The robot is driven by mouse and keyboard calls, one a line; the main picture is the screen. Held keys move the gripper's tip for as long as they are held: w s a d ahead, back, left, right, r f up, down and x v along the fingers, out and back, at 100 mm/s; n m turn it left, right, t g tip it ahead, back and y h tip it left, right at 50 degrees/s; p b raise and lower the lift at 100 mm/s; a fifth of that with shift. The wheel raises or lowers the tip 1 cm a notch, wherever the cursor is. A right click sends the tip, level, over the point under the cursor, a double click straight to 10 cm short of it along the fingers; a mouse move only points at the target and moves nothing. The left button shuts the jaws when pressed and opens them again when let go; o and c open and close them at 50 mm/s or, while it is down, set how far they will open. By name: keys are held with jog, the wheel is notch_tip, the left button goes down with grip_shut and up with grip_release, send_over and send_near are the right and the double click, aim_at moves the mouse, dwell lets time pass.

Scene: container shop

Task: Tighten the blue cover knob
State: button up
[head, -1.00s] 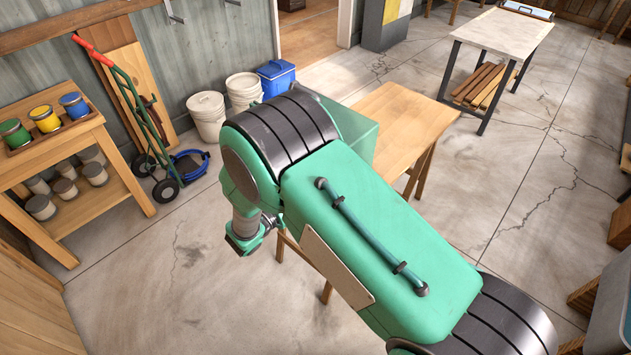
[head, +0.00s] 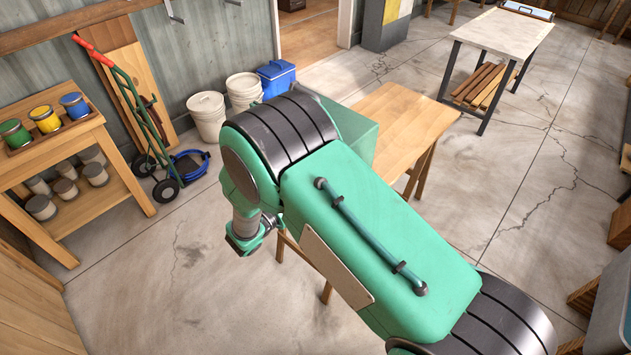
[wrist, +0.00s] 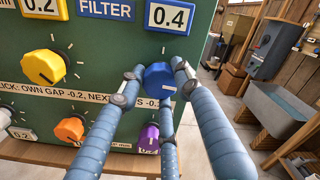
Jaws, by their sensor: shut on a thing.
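The blue cover knob (wrist: 159,80) is on the green panel (wrist: 100,36) in the wrist view, below the 0.4 label. My gripper (wrist: 155,88) has its blue-grey fingers around the knob, shut on it. A white mark shows on the knob's lower right side. In the head view my arm hides the knob and my gripper's fingertips. The green box (head: 357,135) with the panel shows only in part behind my arm.
A yellow knob (wrist: 44,66), an orange knob (wrist: 70,130) and a purple knob (wrist: 148,139) sit close by on the panel. The box stands on a wooden table (head: 410,118). Open concrete floor lies around the table.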

jog(key=m, duration=0.3)
jog(key=shift+f+m, duration=0.15)
jog(key=shift+m, duration=0.25)
jog(key=m+b, duration=0.1)
jog(key=m, duration=0.3)
jog(key=shift+s+d+f, duration=0.1)
jog(key=m+b, duration=0.2)
jog(key=m, duration=0.3)
jog(key=shift+m+b, duration=1)
jog(key=shift+m, duration=1)
jog(key=o, duration=1.1)
jog(key=shift+o, duration=0.4)
